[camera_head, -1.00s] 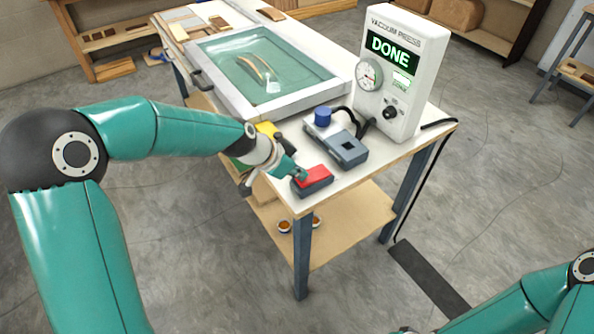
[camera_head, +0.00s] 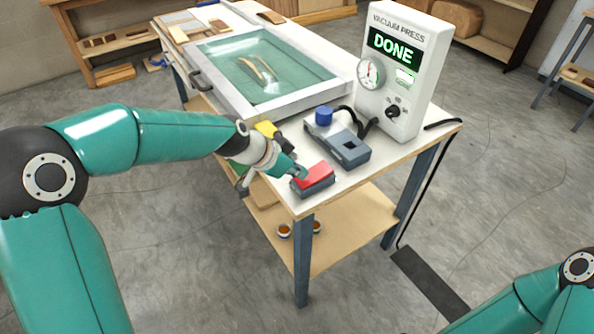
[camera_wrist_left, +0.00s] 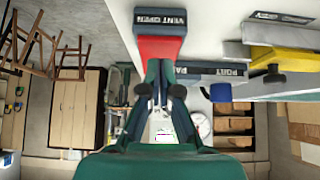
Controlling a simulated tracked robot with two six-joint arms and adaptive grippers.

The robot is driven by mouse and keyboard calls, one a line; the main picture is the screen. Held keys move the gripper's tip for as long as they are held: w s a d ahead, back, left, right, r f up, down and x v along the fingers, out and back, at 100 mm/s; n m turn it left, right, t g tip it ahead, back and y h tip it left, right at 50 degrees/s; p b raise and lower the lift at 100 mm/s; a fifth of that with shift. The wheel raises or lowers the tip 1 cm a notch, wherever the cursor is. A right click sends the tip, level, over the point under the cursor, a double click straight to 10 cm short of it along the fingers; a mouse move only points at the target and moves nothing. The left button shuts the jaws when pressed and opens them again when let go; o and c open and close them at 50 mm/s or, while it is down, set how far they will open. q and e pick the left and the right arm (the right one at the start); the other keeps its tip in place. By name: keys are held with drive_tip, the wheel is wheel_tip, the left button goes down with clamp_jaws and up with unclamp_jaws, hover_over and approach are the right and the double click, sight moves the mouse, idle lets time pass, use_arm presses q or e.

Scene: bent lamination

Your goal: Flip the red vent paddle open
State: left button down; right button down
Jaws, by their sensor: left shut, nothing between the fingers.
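The red vent paddle (camera_head: 313,175) lies on a dark grey box (camera_head: 316,188) at the near corner of the table. In the left wrist view the red paddle (camera_wrist_left: 160,47) has a dark strip marked "VENT OPEN" (camera_wrist_left: 160,20) beside it. My left gripper (camera_head: 302,173) is shut and empty, its fingertips at the paddle's left end. In the left wrist view the closed fingertips (camera_wrist_left: 158,66) overlap the paddle's edge; I cannot tell whether they touch. My right arm shows at the lower right, but its gripper is out of view.
The vacuum press unit (camera_head: 399,70) reads "DONE". A grey-blue block (camera_head: 341,143) with a blue knob (camera_head: 324,115) stands behind the paddle. The framed press bed (camera_head: 262,68) fills the table's far left. A yellow object (camera_head: 266,129) is near my left wrist.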

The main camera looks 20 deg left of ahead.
use_arm(q)
drive_tip(key=shift+r, duration=0.5)
drive_tip(key=shift+r+p, duration=0.35)
drive_tip(key=shift+p, duration=0.05)
drive_tip(key=v, duration=1.2)
drive_tip(key=shift+s+a, duration=0.2)
drive_tip(key=shift+a, duration=0.1)
drive_tip(key=shift+f, duration=0.1)
